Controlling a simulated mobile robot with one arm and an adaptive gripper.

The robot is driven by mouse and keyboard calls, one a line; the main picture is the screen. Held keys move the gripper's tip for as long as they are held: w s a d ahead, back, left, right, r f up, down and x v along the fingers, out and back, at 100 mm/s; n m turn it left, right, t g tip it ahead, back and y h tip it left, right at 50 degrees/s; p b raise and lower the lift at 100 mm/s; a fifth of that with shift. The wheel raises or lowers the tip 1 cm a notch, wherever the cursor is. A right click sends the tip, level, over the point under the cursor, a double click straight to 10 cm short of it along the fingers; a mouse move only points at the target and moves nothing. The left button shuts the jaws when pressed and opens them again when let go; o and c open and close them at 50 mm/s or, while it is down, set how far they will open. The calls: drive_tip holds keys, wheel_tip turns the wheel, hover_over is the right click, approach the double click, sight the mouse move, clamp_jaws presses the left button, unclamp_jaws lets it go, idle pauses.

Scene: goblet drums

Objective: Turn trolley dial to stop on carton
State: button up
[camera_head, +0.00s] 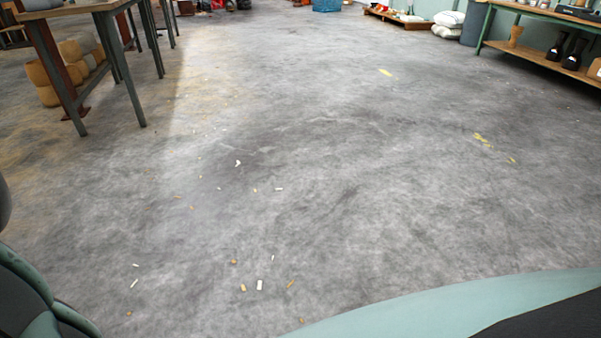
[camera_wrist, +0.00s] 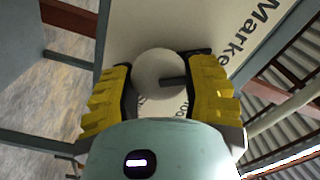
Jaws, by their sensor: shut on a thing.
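In the wrist view, a round pale dial (camera_wrist: 152,70) with a short dark bar (camera_wrist: 175,82) sits on an off-white panel (camera_wrist: 150,28). The bar points to the right of the picture. My gripper (camera_wrist: 160,76) has its yellow fingers on both sides of the dial and is shut on it. The panel bears large dark lettering (camera_wrist: 262,18) that reads "Marke", cut off by the frame. Other lettering beside the dial is partly hidden by my fingers. I cannot make out a carton mark. The dial and gripper do not show in the head view.
In the head view, a wide grey floor (camera_head: 330,160) is clear apart from small scraps (camera_head: 259,285). A table (camera_head: 100,8) stands at the upper left and a green-legged bench (camera_head: 540,12) at the upper right. Grey metal bars (camera_wrist: 105,30) frame the panel.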

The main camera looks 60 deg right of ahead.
drive_tip(key=shift+f, duration=0.1)
idle(0.3)
drive_tip(key=o, duration=1.2)
drive_tip(key=shift+w, duration=0.1)
drive_tip(key=shift+v, duration=3.8)
